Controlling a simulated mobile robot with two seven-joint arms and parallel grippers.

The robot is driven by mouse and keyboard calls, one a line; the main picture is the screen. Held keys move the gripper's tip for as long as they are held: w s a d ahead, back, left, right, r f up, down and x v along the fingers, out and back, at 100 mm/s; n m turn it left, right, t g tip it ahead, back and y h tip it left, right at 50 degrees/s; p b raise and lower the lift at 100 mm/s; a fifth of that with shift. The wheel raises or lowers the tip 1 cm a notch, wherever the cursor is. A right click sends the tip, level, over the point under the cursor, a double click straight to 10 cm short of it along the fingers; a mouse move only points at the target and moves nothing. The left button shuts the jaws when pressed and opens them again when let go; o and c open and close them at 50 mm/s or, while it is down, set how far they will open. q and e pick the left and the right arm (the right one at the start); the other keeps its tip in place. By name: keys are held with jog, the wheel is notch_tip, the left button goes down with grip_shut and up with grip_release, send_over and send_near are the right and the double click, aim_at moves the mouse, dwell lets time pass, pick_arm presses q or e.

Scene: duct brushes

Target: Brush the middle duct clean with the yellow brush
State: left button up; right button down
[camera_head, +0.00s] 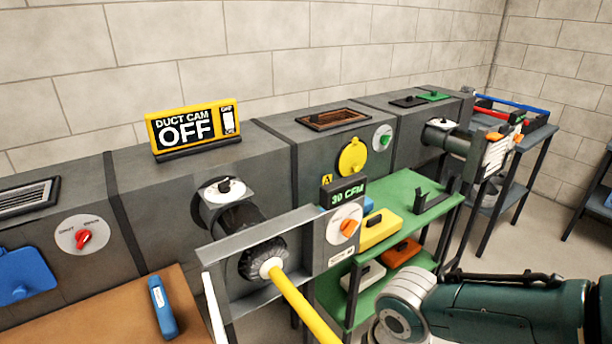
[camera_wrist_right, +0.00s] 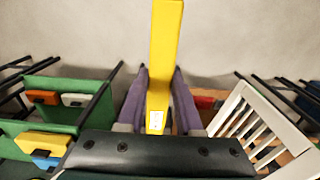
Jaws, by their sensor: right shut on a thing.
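The yellow brush (camera_head: 305,308) has a long yellow handle that runs from the bottom edge up to a white collar and a dark round head at the open grey box (camera_head: 283,224). The box stands in front of a dark round duct stub (camera_head: 236,216) with a knob on top. How deep the head sits is hard to tell. My right gripper (camera_wrist_right: 160,98) shows in the right wrist view, its purple fingers on either side of the yellow handle (camera_wrist_right: 165,50), shut on it. The gripper is below the head view. My left gripper is not in view.
A yellow sign (camera_head: 193,128) reads "DUCT CAM OFF"; a display (camera_head: 343,193) reads "30 CFM". A green shelf (camera_head: 415,190) with coloured blocks stands right of the box. A blue object (camera_head: 161,307) lies on the brown table (camera_head: 110,312). A white slatted rack (camera_wrist_right: 262,120) stands right of the gripper.

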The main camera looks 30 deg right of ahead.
aim_at(315, 320)
jog(key=w+b, duration=0.2)
jog(key=w, duration=0.1)
jog(key=w+b, duration=0.5)
jog(key=shift+w+a+f, duration=0.25)
jog(key=shift+w+f, duration=0.05)
jog(key=w+b, duration=0.6)
jog(key=b, duration=0.2)
jog(key=shift+w+a, duration=0.1)
jog(key=shift+a, duration=0.1)
jog(key=shift+w+r+b, duration=0.2)
jog(key=shift+w+b, duration=0.05)
jog(key=shift+b, duration=0.15)
jog(key=shift+r, duration=0.15)
